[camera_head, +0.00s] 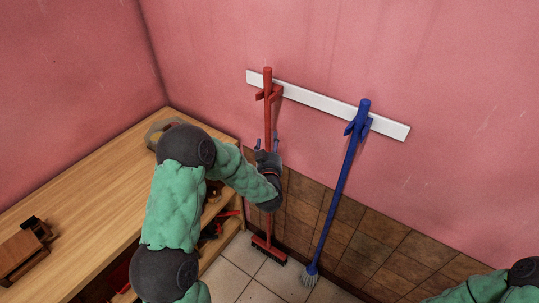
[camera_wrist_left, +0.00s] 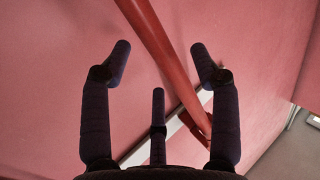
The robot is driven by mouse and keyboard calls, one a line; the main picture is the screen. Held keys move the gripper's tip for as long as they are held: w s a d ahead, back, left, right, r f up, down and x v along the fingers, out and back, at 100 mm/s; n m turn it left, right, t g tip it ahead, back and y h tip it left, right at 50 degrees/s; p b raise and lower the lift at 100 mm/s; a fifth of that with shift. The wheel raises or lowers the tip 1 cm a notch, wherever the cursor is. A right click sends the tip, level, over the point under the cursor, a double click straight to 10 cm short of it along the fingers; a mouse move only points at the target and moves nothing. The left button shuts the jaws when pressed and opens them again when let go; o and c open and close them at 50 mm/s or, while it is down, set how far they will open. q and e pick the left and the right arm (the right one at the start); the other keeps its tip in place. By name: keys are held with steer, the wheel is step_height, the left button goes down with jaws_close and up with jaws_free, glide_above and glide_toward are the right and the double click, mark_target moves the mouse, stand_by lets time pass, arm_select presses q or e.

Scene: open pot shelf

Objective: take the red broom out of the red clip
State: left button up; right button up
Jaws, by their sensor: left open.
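The red broom (camera_head: 268,119) hangs upright in the red clip (camera_head: 276,92) on a white wall rail. Its brush head (camera_head: 268,250) is low by the tiled floor. My left gripper (camera_head: 267,142) is at the handle below the clip, open, with its fingers pointing up. My arm and gripper hide part of the handle. In the left wrist view the red handle (camera_wrist_left: 160,45) runs slanting through the gap between the open fingertips (camera_wrist_left: 161,52), nearer the right finger. The red clip (camera_wrist_left: 190,122) shows there beside the white rail. I cannot tell whether a finger touches the handle. My right gripper is out of view.
A blue broom (camera_head: 338,190) hangs in a blue clip (camera_head: 358,127) to the right on the same white rail (camera_head: 315,100). A wooden counter (camera_head: 90,185) with shelves stands at the left. Part of my right arm shows at the lower right corner.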

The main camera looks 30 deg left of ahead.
mark_target(269, 133)
arm_select(q)
steer(key=shift+x, duration=1.65)
jaws_close()
steer(key=c, duration=0.6)
jaws_free()
steer(key=shift+r, duration=0.1)
steer(key=shift+c, duration=0.2)
jaws_close()
steer(key=shift+r, duration=0.15)
steer(key=shift+r+p, duration=0.45)
steer(key=shift+r, duration=0.95)
steer(key=shift+s, duration=0.15)
